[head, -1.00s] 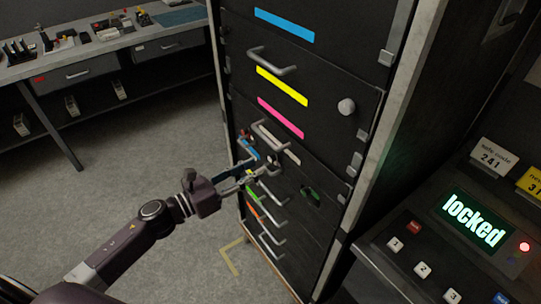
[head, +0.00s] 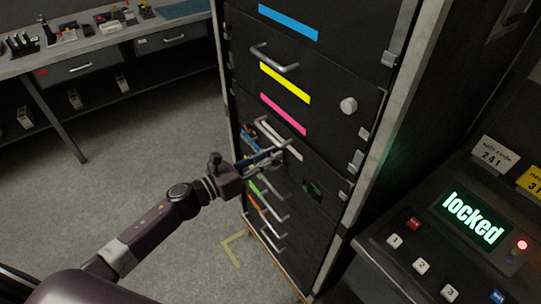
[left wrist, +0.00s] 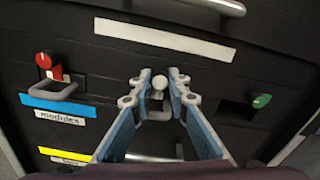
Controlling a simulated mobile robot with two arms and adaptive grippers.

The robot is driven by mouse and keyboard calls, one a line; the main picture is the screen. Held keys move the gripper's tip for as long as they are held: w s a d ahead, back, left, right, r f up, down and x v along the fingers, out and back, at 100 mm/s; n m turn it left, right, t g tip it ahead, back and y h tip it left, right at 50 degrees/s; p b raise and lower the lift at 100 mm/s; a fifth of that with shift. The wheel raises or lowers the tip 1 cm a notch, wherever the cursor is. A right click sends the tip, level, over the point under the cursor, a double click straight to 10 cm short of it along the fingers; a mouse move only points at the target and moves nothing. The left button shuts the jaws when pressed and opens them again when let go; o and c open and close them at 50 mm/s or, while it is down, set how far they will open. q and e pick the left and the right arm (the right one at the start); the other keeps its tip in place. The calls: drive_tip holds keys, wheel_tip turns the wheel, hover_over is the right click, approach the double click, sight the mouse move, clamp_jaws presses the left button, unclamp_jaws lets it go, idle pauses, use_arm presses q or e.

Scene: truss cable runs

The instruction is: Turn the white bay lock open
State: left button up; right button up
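The white bay is a dark front with a white strip (left wrist: 165,39), seen in the left wrist view; the strip shows in the head view (head: 282,143). Below it, a small white lock knob (left wrist: 160,83) sits between my left gripper's fingertips. My left gripper (left wrist: 160,77) is open, its blue-backed fingers on either side of the knob with a gap visible. In the head view my left gripper (head: 272,157) is at the cabinet front and hides the knob. I cannot tell whether the fingertips touch the front. My right gripper is not in view.
A red knob (left wrist: 45,59) is left and a green knob (left wrist: 261,101) is right of the white one. Bar handles, including one above (left wrist: 225,6), stick out. A panel reading "locked" (head: 474,217) stands right. A workbench (head: 110,45) is back left; floor between is clear.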

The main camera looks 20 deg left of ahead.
use_arm(q)
clamp_jaws()
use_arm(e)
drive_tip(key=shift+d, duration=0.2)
use_arm(q)
drive_tip(key=shift+n, duration=0.4)
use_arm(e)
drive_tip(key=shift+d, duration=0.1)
use_arm(q)
drive_tip(key=shift+n, duration=0.5)
drive_tip(key=n+p, duration=0.1)
drive_tip(key=n, duration=0.5)
drive_tip(key=shift+r, duration=0.1)
drive_tip(key=n+p, duration=0.2)
drive_tip(key=n, duration=0.4)
drive_tip(key=shift+n, duration=0.3)
drive_tip(key=shift+n+p, duration=0.6)
drive_tip(key=shift+n, duration=1.2)
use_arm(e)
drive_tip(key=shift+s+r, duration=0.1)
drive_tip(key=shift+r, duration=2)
